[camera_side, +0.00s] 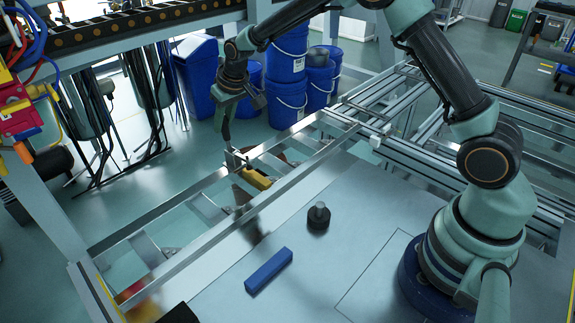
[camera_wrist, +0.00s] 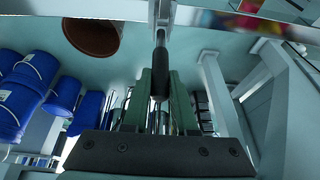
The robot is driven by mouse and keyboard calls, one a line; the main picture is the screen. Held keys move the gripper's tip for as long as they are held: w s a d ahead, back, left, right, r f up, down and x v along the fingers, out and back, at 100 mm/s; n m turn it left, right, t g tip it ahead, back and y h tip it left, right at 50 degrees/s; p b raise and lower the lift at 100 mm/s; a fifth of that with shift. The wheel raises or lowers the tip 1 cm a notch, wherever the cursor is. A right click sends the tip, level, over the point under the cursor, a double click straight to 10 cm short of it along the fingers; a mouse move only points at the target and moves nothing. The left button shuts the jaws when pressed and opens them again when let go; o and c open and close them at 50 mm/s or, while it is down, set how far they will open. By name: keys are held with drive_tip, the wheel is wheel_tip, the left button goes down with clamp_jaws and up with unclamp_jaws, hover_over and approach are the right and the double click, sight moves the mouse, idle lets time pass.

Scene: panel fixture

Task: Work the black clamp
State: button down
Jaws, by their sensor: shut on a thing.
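The black clamp's handle (camera_side: 226,128) stands nearly upright above its metal base (camera_side: 236,158) on the fixture's far rail. My gripper (camera_side: 227,106) is at the upper end of the handle and shut on it. In the wrist view the black handle (camera_wrist: 160,72) lies between the green fingers of my gripper (camera_wrist: 160,82), with a metal bar beyond it. The clamp's lower parts are small in the side view, so I cannot tell whether it presses on anything. A yellow piece (camera_side: 256,179) sits just right of the base.
A blue block (camera_side: 268,271) and a black round piece with a grey knob (camera_side: 318,216) rest on the grey panel (camera_side: 335,265). Metal rails (camera_side: 210,240) frame the open fixture. Blue buckets (camera_side: 288,85) stand on the floor behind.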

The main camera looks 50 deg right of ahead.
drive_tip(key=shift+s, duration=0.1)
drive_tip(key=shift+s+t, duration=0.55)
drive_tip(key=shift+t, duration=0.35)
drive_tip(key=shift+r, duration=0.1)
drive_tip(key=c, duration=0.7)
unclamp_jaws()
drive_tip(key=shift+v, duration=6)
drive_tip(key=shift+d, duration=0.1)
